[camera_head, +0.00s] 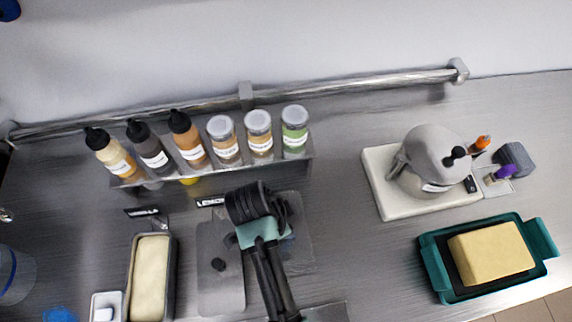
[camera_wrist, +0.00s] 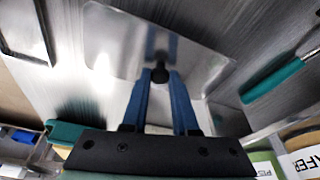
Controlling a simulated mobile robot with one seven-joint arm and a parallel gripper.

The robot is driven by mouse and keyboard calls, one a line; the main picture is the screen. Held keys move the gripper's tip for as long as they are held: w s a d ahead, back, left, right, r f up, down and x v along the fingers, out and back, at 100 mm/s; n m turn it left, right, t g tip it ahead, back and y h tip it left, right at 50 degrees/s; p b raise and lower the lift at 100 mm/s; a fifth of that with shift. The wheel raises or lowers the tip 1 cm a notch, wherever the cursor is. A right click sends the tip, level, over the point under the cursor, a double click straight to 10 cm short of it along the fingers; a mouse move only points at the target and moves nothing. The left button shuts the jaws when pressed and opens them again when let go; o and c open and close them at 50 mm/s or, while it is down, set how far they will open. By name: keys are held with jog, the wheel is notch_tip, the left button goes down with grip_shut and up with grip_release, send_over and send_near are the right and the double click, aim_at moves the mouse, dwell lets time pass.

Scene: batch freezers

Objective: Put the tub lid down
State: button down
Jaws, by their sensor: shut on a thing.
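In the wrist view my gripper (camera_wrist: 160,85) has its blue fingers shut on the black knob of a flat metal tub lid (camera_wrist: 115,40). In the head view the arm and wrist cover most of this lid (camera_head: 304,225), and its edge shows right of the wrist. I cannot tell whether the lid touches the counter. An open tub (camera_head: 170,285) of pale ice cream stands to the left. Between it and my wrist is another lid (camera_head: 222,290) with a black knob, lying flat.
A rack (camera_head: 230,168) with bottles and jars stands behind my gripper. To the right are a white base (camera_head: 385,185) with a grey domed device and a teal tray (camera_head: 435,265) holding a yellow block. Bare steel counter (camera_head: 355,245) lies between my wrist and the tray.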

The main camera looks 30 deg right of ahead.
jog(key=shift+f, duration=1.7)
jog(key=shift+f, duration=0.1)
jog(key=c, duration=0.7)
grip_release()
jog(key=v, duration=1.2)
